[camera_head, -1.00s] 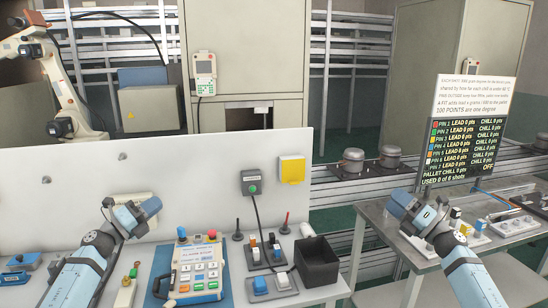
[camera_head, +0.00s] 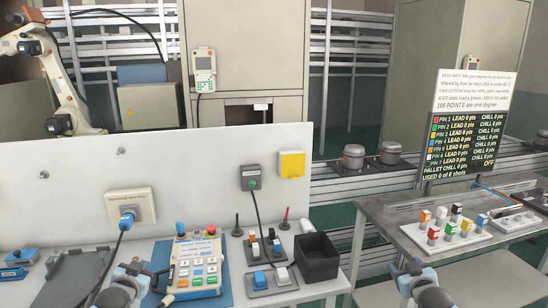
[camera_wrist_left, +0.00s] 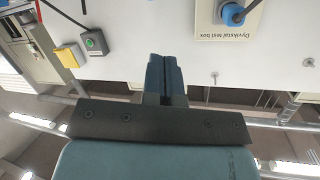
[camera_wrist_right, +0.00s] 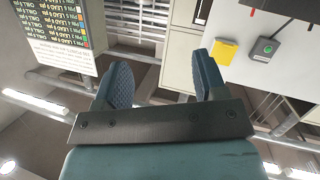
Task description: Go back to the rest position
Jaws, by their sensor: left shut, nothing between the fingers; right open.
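My left gripper (camera_head: 140,272) is low in the head view, in front of the blue-framed control panel (camera_head: 197,268). In the left wrist view its two fingers (camera_wrist_left: 163,75) are pressed together with nothing between them. My right gripper (camera_head: 412,268) is low at the right, in front of the metal table. In the right wrist view its fingers (camera_wrist_right: 163,80) are spread apart and empty. Both wrist views show the scene upside down, with the ceiling at the bottom.
A test box (camera_head: 146,206) with a blue plug is on the white wall panel. A black bin (camera_head: 318,262) and switch blocks (camera_head: 268,280) stand on the bench. Coloured blocks sit on a white plate (camera_head: 410,236) on the metal table, beside a sign (camera_head: 468,110).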

